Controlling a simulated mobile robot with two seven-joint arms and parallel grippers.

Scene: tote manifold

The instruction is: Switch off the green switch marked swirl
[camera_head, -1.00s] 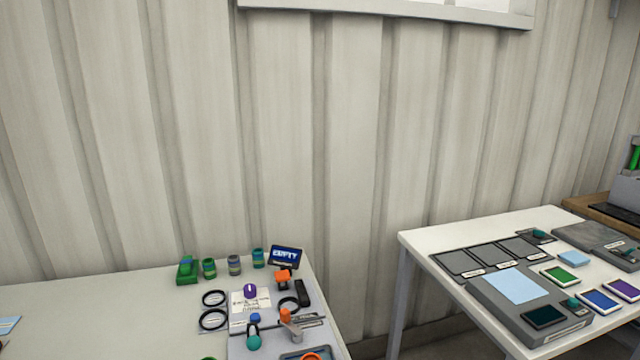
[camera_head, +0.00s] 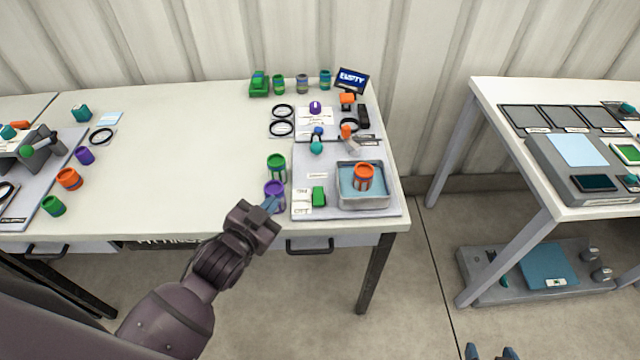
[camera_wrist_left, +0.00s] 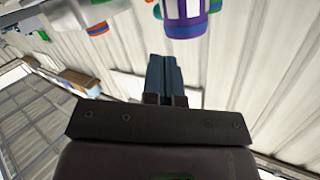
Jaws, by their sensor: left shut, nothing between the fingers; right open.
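The green switch (camera_head: 319,196) sits at the front left of a grey board near the table's front edge, beside a white label (camera_head: 302,201) whose print is too small to read surely. My left gripper (camera_head: 271,206) is shut and empty at the front edge, left of the switch and apart from it. Its shut blue fingers (camera_wrist_left: 164,75) show in the left wrist view, just below a purple jar (camera_wrist_left: 185,18). My right gripper (camera_head: 490,353) shows only its fingertips at the bottom of the head view, open and over the floor.
Right of the switch, a blue basin (camera_head: 350,198) holds an orange jar (camera_head: 363,177). The table's middle left is clear. A second table (camera_head: 497,96) stands right, across a gap.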

